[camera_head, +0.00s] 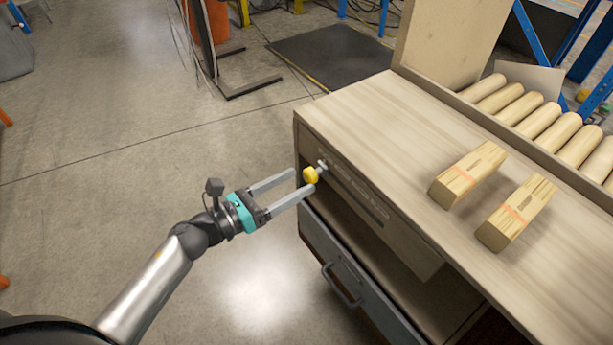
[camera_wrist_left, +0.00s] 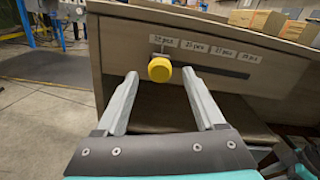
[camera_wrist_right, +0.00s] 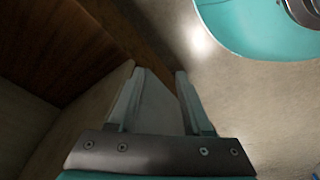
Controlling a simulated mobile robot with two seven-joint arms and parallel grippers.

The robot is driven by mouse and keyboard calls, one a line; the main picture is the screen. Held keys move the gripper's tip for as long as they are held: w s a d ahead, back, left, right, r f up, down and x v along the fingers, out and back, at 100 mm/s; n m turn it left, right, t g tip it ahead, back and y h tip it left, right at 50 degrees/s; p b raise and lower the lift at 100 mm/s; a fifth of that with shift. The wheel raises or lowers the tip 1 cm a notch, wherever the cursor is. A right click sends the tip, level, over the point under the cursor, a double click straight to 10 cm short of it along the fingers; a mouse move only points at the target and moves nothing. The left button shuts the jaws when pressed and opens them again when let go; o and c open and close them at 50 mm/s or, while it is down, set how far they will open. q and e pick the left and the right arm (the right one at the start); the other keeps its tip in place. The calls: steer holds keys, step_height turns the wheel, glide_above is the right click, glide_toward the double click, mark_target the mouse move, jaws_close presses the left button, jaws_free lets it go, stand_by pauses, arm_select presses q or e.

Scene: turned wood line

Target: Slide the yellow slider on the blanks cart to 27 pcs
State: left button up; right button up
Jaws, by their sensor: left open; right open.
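The yellow slider (camera_head: 310,175) is a round knob on a short stem at the left end of the cart's front panel. In the left wrist view, the slider (camera_wrist_left: 159,69) sits below the leftmost of several white labels (camera_wrist_left: 194,46). Their print is small; the third label seems to read 27 pcs. My left gripper (camera_head: 303,180) is open, pointing at the panel, with the knob centred at its fingertips. I cannot tell whether a finger touches it. My right gripper (camera_wrist_right: 160,75) is open in its wrist view, outside the head view.
The wooden cart top (camera_head: 365,110) bears two wood blocks (camera_head: 468,174) (camera_head: 517,212) and a row of round blanks (camera_head: 540,120). Below the panel are an open shelf and a grey drawer with a handle (camera_head: 342,288).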

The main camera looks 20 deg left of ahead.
mark_target(306, 177)
arm_select(q)
steer(key=shift+x, duration=1.85)
steer(key=shift+c, duration=0.2)
jaws_close()
